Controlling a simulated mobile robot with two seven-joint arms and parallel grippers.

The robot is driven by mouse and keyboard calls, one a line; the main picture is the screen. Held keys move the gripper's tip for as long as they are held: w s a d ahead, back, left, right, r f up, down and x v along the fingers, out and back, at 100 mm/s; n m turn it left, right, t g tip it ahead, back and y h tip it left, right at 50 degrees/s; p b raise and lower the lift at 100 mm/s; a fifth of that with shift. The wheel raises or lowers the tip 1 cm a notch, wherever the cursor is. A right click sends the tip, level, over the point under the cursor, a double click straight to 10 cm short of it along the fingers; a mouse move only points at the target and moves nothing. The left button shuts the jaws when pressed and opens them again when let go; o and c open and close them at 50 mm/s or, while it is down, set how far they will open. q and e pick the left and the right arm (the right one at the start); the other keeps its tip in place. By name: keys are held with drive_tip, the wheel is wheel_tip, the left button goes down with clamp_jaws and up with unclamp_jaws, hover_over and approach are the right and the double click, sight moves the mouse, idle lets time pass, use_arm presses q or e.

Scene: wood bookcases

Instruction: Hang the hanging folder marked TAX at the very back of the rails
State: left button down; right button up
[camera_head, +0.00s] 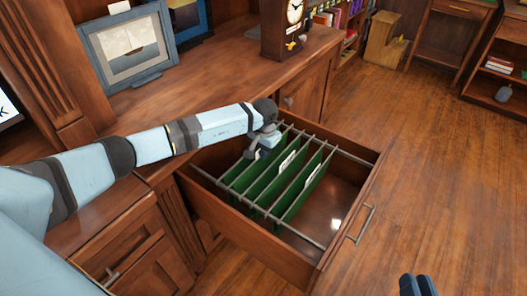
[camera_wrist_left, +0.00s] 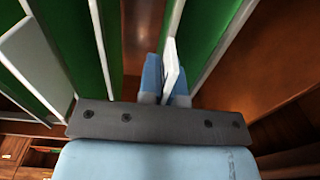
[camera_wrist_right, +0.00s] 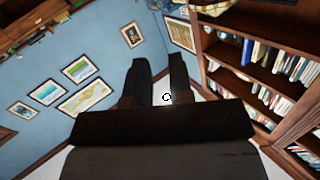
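Several green hanging folders (camera_head: 301,190) hang across two metal rails (camera_head: 355,157) in an open wooden drawer (camera_head: 245,232). Some carry white tabs, but no wording on them is legible, so I cannot tell which is TAX. My left gripper (camera_head: 263,150) is low over the folders at the cabinet side of the drawer. In the left wrist view its blue fingers (camera_wrist_left: 165,85) are closed around a white tab (camera_wrist_left: 172,62), with green folders on both sides. The gripped folder is partly hidden by the gripper. My right gripper (camera_wrist_right: 158,80) is open and empty, away from the drawer.
The drawer's front end, beside the handle (camera_head: 362,224), has empty floor. A framed boat picture (camera_head: 125,50) and a clock (camera_head: 291,20) stand on the cabinet top above the drawer. Wooden floor (camera_head: 440,150) is clear to the right.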

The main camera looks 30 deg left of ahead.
drive_tip(key=shift+f, duration=0.15)
use_arm(q)
drive_tip(key=c, duration=1.2)
unclamp_jaws()
use_arm(e)
drive_tip(key=shift+d, duration=0.15)
use_arm(q)
drive_tip(key=shift+r, duration=0.1)
